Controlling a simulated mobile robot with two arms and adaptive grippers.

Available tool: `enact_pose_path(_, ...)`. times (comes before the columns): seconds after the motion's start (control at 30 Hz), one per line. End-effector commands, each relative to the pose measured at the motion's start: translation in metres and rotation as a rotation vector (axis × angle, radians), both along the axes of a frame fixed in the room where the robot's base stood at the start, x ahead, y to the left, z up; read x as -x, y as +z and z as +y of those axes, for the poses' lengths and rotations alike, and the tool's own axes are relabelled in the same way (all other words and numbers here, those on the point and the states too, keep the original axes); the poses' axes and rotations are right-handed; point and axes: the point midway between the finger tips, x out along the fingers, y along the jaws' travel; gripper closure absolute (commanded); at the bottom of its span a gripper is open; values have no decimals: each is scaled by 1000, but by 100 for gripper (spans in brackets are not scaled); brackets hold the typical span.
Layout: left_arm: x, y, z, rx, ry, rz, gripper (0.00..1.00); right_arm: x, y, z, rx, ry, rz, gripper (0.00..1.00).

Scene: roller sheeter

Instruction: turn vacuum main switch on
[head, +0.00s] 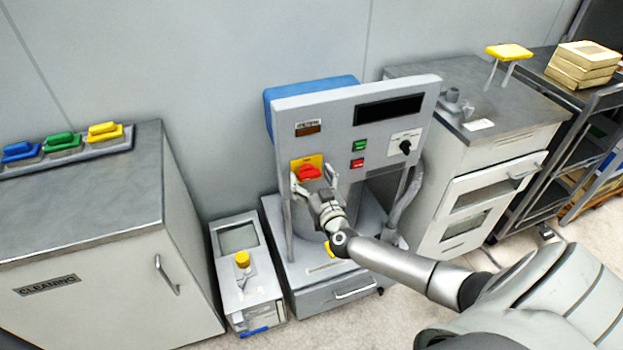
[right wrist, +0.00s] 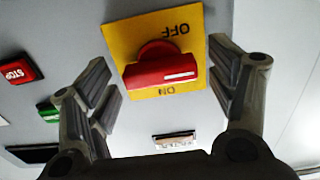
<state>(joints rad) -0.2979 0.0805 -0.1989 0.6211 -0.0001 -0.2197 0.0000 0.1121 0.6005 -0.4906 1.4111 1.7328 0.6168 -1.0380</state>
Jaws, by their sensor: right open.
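The main switch is a red rotary handle (head: 309,171) on a yellow plate (head: 299,163), on the front of the grey vacuum panel (head: 340,130). In the right wrist view the red handle (right wrist: 160,72) lies crosswise on the yellow plate (right wrist: 140,32), which reads OFF and ON upside down. My right gripper (head: 314,180) is at the switch. In the right wrist view its open fingers (right wrist: 165,85) stand on either side of the handle, with gaps visible. My left gripper is not in view.
The panel also has a green button (head: 360,145), a red STOP button (head: 357,163), a black knob (head: 405,147) and a dark display (head: 388,108). A cleaning cabinet (head: 85,200) stands left, a grey-topped cabinet (head: 470,90) right. A small unit (head: 240,265) stands below.

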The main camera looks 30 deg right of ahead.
Motion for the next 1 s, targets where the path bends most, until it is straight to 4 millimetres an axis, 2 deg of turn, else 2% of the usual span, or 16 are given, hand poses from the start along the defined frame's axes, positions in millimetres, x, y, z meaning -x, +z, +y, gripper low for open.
enact_pose_path(0.23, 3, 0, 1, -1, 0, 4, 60, -1, 0, 0, -1, 0, 0, 21)
enact_pose_path(0.6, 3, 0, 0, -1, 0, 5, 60, -1, 0, 0, 0, 0, 0, 67)
enact_pose_path(1.0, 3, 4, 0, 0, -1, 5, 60, 0, 0, 1, -82, 0, -18, 67)
